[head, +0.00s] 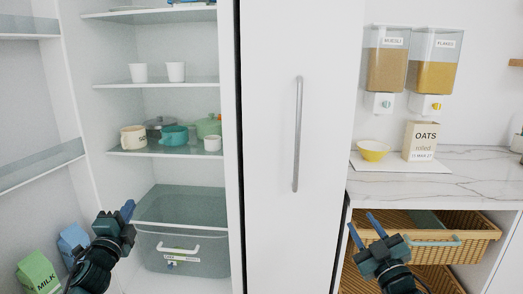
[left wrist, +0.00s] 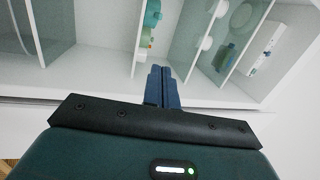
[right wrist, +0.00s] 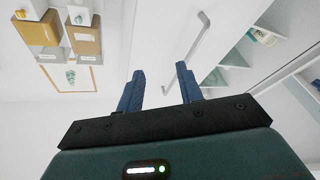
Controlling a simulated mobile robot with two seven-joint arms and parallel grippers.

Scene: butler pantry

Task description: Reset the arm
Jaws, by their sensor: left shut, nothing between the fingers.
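My left gripper (head: 128,208) is in front of the open fridge, near the lower drawer. Its blue fingers are closed together with nothing between them, as the left wrist view (left wrist: 163,85) also shows. My right gripper (head: 362,227) is in front of the counter, beside the wicker basket drawer. Its two blue fingers are spread apart and empty, as the right wrist view (right wrist: 160,88) also shows.
The fridge holds a clear drawer (head: 185,252), pots, cups and glass shelves (head: 160,83). Milk cartons (head: 38,272) stand in the door at lower left. A closed door with a long handle (head: 297,135) is in the middle. A pulled-out wicker basket (head: 475,243) is under the counter (head: 480,172).

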